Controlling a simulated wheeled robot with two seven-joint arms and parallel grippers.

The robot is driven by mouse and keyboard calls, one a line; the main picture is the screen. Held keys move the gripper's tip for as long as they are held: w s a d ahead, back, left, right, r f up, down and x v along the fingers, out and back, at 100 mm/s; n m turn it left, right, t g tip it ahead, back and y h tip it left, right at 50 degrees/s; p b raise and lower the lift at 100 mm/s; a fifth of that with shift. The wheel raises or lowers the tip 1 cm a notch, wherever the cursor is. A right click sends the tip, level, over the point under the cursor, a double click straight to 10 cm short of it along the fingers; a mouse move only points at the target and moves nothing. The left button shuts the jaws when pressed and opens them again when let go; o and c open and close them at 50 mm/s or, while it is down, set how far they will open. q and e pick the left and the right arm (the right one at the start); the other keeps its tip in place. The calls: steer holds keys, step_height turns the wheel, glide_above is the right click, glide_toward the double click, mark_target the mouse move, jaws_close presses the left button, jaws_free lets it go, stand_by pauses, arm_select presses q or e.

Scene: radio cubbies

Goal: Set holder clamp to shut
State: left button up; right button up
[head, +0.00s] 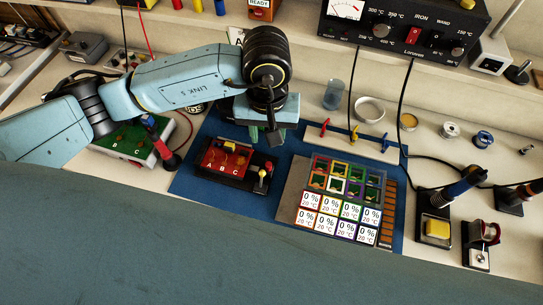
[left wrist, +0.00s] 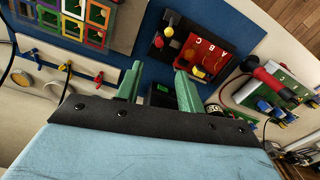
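The holder is a black base (head: 229,180) lying on the blue mat (head: 200,184), with a red board (head: 226,160) marked with letters on it. Small levers with a yellow knob (head: 262,173) and a red knob stand at its right end. In the left wrist view the red board (left wrist: 207,58), yellow knob (left wrist: 168,31) and red knob (left wrist: 158,42) show beyond the fingers. I cannot tell whether the clamp is open or shut. My left gripper (head: 262,136) is above and behind the holder, its green fingers apart and empty (left wrist: 158,90). My right gripper is not in view.
A panel of coloured frames and readout tiles (head: 338,213) lies right of the holder. A green board (head: 118,146) and red-handled tool stand left. A strip with coloured clips (head: 350,143) is behind. Black cables hang from the iron station (head: 400,28).

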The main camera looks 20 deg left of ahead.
mark_target(269, 164)
arm_select(q)
step_height(269, 164, down, 12)
stand_by(0.4)
jaws_close()
